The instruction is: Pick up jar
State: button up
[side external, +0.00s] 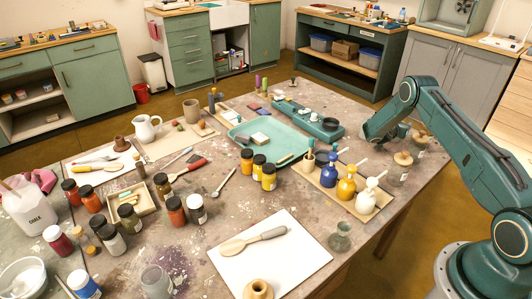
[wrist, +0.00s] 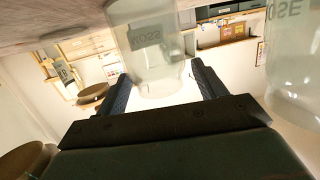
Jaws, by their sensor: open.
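A clear glass jar labelled MOSS (wrist: 147,45) stands between the fingers of my gripper (wrist: 161,72) in the wrist view. The fingers are spread, one on each side of the jar, and I cannot tell whether either touches it. A second clear glass jar, labelled ROSE (wrist: 295,55), stands to the right in the wrist view, outside the fingers. In the side view my green arm reaches down to the table's right end. Its fingers and the MOSS jar cannot be made out there.
Jars with cork-coloured lids (side external: 398,171) stand near my arm. A board with blue, yellow and white bottles (side external: 346,189) is left of them. A green tray (side external: 276,145) and a long green holder (side external: 309,123) lie farther left. A white sheet (side external: 290,262) covers the front.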

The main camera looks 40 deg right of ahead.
jog(key=shift+c, duration=0.2)
jog(key=c, duration=1)
jog(key=shift+c, duration=0.2)
jog(key=shift+r, duration=0.1)
jog(key=shift+r, duration=0.15)
jog(key=shift+c, duration=1.1)
notch_tip(320, 180, up, 20)
jog(key=shift+f, duration=0.2)
